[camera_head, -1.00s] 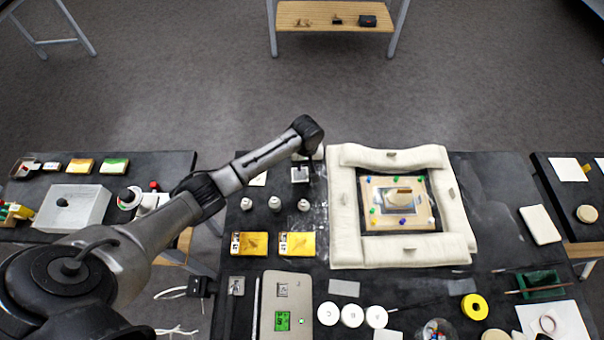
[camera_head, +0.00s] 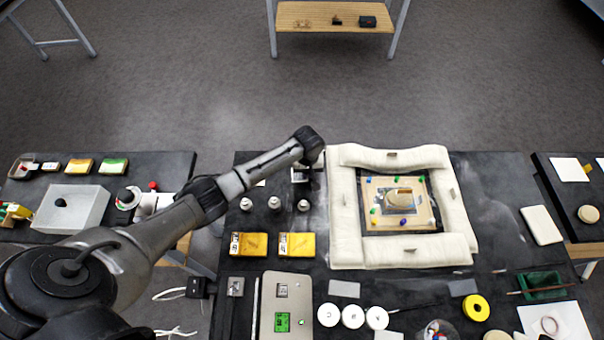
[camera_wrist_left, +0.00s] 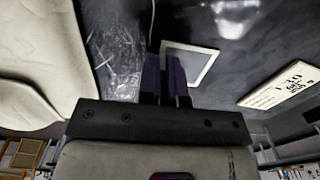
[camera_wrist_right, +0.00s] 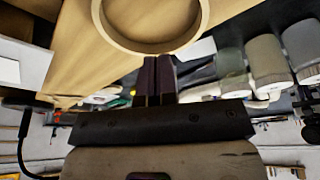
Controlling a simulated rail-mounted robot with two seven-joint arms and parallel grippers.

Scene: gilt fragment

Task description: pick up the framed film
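The framed film looks like a small square with a pale rim and dark middle (camera_wrist_left: 190,63). It lies flat on the dark table in the left wrist view. In the head view I see it as a small pale square (camera_head: 299,175), partly covered by my left arm. My left gripper (camera_wrist_left: 165,62) is above the table, with its fingertips overlapping the square's edge in view. A narrow gap shows between its fingers, and nothing is visibly held. My right gripper (camera_wrist_right: 160,62) is outside the head view.
A padded white cushion border (camera_head: 343,215) around a pinned board (camera_head: 428,212) stands right of my left gripper. Several small bottles (camera_head: 275,203) and two yellow boxes (camera_head: 248,244) are nearer me. A labelled white card (camera_wrist_left: 272,87) lies beside the film.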

